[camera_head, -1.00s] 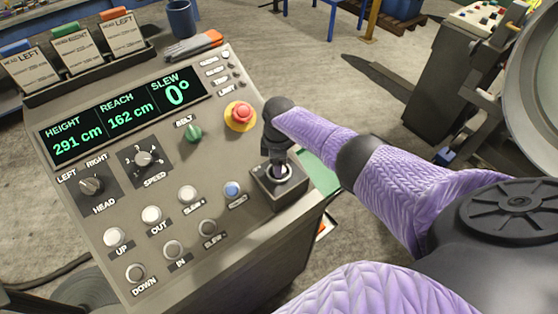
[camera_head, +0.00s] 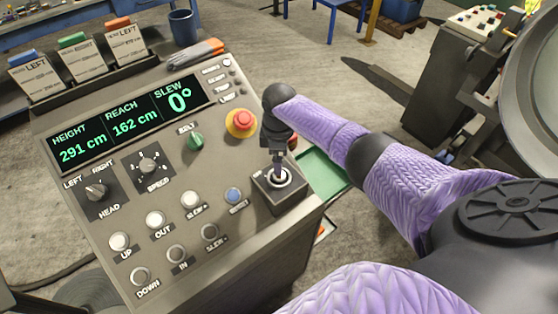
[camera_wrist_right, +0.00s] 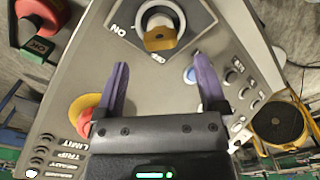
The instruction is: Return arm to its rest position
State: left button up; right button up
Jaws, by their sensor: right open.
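My right arm, in a purple sleeve, reaches over the control panel (camera_head: 112,205) from the right. My left gripper is not in view.
The display (camera_head: 125,125) reads height 291 cm, reach 162 cm, slew 0°. Grey gloves (camera_head: 195,55) and a blue mug (camera_head: 183,27) stand behind.

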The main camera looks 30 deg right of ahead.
notch_tip(320, 180, up, 4)
jog(key=shift+r+p, duration=0.2)
jog(key=shift+p, duration=0.1)
